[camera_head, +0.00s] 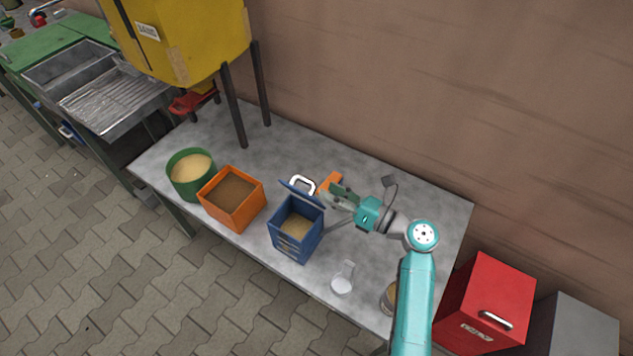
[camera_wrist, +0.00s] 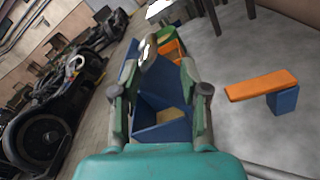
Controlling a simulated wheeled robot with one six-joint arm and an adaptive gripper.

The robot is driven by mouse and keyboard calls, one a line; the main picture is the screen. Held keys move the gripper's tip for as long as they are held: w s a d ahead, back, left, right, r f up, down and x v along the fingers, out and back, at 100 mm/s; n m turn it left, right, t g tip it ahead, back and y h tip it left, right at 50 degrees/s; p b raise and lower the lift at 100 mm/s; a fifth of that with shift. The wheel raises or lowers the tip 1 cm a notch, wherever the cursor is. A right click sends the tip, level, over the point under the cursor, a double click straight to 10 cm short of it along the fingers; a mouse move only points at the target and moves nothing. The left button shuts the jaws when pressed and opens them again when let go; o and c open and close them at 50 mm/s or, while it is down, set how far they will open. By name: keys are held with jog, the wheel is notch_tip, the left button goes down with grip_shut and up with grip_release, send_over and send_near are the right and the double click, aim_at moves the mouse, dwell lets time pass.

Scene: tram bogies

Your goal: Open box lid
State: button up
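The blue box (camera_head: 293,242) stands on the grey table with sand-coloured fill visible inside. Its lid (camera_head: 303,194) is raised and stands steeply at the back edge, with a white handle (camera_head: 302,183) on its far side. In the wrist view the blue box (camera_wrist: 163,131) shows between the fingers. My gripper (camera_head: 327,200) is just right of the raised lid, above table height. In the wrist view my gripper (camera_wrist: 158,75) has its fingers apart, with nothing clearly held. Whether a finger touches the lid is unclear.
An orange bin (camera_head: 232,213) and a green tub (camera_head: 189,186) stand left of the box. A flask (camera_head: 343,281) and a can (camera_head: 389,299) are near the front edge. An orange block (camera_wrist: 260,84) lies behind the box. The table's right end (camera_head: 435,213) is clear.

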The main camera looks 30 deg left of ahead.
jog(key=shift+s+d+r, duration=0.15)
jog(key=shift+d, duration=1.2)
jog(key=shift+s+d+r, duration=0.1)
jog(key=shift+d+r, duration=0.05)
jog(key=shift+d, duration=1.2)
